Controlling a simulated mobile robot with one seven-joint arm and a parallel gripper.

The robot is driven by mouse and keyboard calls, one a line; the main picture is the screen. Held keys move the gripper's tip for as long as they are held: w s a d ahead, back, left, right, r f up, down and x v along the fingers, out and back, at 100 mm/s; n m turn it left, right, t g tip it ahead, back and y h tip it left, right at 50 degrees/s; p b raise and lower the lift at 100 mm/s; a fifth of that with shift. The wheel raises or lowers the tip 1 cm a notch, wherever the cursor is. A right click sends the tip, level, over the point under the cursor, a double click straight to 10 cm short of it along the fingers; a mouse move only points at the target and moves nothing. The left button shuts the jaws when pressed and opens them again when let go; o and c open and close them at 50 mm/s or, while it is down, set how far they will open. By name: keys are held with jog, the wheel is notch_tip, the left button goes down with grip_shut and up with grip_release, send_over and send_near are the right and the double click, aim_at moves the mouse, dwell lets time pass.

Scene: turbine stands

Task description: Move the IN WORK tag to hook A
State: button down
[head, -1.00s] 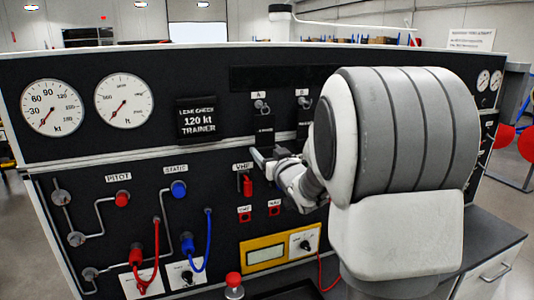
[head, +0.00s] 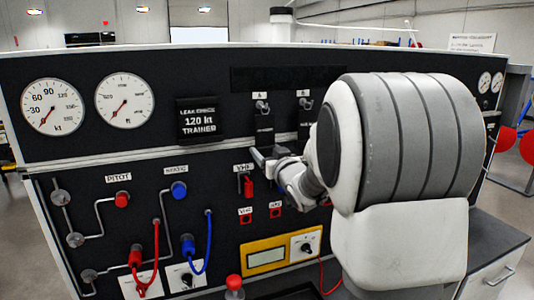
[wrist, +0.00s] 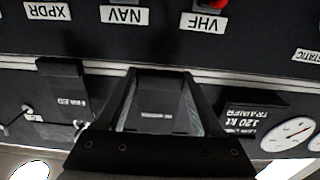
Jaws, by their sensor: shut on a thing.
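A dark tag with a small pale text line (wrist: 157,100) is between the fingers of my gripper (wrist: 160,118) in the wrist view, which looks upside down. My gripper is shut on it. In the head view this tag (head: 265,128) is just below hook A (head: 261,106), and my gripper (head: 268,158) is at its lower end. I cannot tell whether its top is on the hook. A second dark tag (head: 305,119) hangs under hook B (head: 305,104); it also shows in the wrist view (wrist: 63,88). The text on both tags is too small to read.
The "120 kt trainer" plate (head: 198,120) is left of hook A. A ledge (head: 150,155) crosses the panel below the hooks. Below it are the VHF switch (head: 247,185), red and blue hoses and a yellow meter (head: 265,256). Two large dials are at left.

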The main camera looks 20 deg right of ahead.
jog(key=shift+w+f, duration=0.1)
grip_release()
dwell(0.4)
jog(key=s+b, duration=0.2)
jog(key=s, duration=0.5)
dwell(0.4)
